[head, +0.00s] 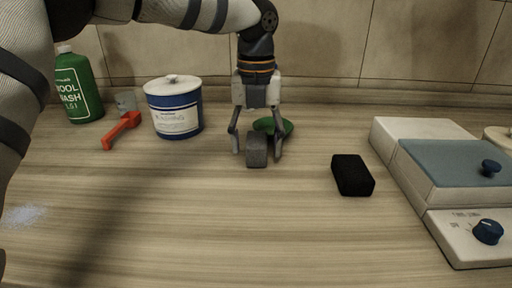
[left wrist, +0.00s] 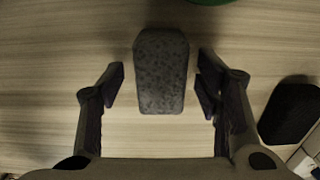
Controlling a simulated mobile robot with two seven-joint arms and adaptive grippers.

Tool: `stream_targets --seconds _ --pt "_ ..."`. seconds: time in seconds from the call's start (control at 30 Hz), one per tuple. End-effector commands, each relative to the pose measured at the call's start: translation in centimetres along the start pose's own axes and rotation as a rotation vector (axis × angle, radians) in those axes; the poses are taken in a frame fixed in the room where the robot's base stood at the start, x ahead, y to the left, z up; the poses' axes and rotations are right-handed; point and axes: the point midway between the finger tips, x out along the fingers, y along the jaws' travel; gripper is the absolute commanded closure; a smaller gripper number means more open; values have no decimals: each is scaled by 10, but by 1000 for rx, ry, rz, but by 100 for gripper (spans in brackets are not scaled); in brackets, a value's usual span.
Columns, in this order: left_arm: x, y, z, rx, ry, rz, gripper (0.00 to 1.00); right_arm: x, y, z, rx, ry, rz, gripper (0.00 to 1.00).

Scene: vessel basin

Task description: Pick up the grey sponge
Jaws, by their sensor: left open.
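The grey sponge (head: 257,152) stands on the wooden counter in the middle of the head view. It shows speckled and upright in the picture in the left wrist view (left wrist: 162,72). My left gripper (head: 257,156) points down over it, with one finger on each side. In the left wrist view my left gripper (left wrist: 160,88) is open, and a gap shows between each finger pad and the sponge. The sponge's near end lies between the pads. My right gripper is not in view.
A black sponge-like block (head: 352,175) lies to the right; the left wrist view shows it too (left wrist: 290,110). A green object (head: 284,125) lies just behind. A blue-white tin (head: 174,110), red tool (head: 121,131), green bottle (head: 78,88) and a scale-like device (head: 465,165) stand around.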

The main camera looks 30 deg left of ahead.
Motion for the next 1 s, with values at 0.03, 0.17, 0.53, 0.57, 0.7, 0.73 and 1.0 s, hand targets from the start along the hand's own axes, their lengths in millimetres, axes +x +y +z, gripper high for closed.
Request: stream_targets --seconds 0.03,0.17,0.53,0.57,0.7,0.73,1.0 --pt "3 0 0 0 -1 -1 42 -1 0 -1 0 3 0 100" --pt "7 0 0 0 -2 -2 42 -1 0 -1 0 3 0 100" --pt "7 0 0 0 -1 -1 77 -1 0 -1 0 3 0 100" --pt "7 0 0 0 -1 -1 77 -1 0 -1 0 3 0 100" --pt "6 0 0 0 -1 -1 77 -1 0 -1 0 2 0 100" --pt "6 0 0 0 -1 -1 77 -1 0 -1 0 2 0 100" --pt "-22 -1 1 -1 -3 -2 77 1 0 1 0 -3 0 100"
